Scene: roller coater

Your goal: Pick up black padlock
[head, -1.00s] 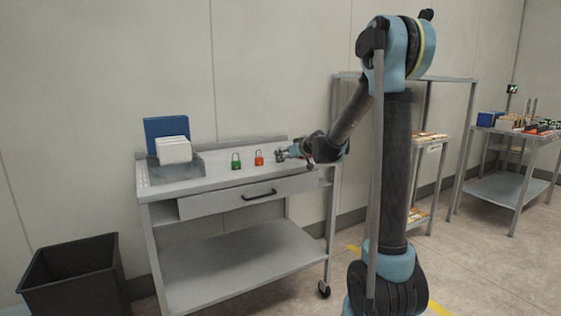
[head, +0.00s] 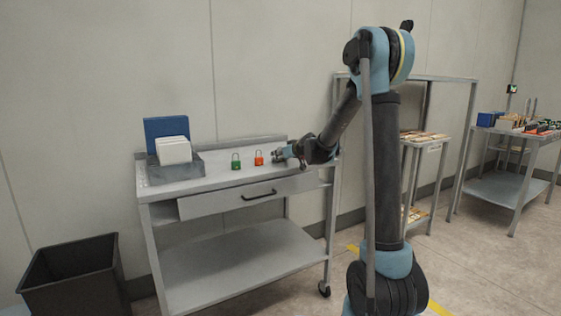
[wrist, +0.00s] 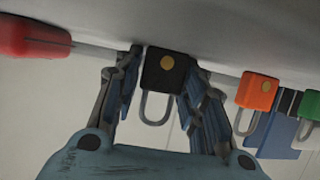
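The black padlock (wrist: 165,72), with a yellow round mark and a grey shackle, shows in the wrist view between the two fingers of my gripper (wrist: 163,68). The view is turned over, so the shackle points down in the picture. The fingers straddle the padlock body. A narrow gap shows on its left side; at the right I cannot tell whether the finger touches. In the head view my gripper (head: 279,154) is low over the right part of the grey workbench top (head: 215,180), and the black padlock cannot be made out there.
An orange padlock (head: 259,158) and a green padlock (head: 236,162) stand left of my gripper. A red-handled item (wrist: 32,38) lies on the other side in the wrist view. A grey holder (head: 184,171) with white and blue pieces is at the bench's left. A dark bin (head: 75,285) stands on the floor.

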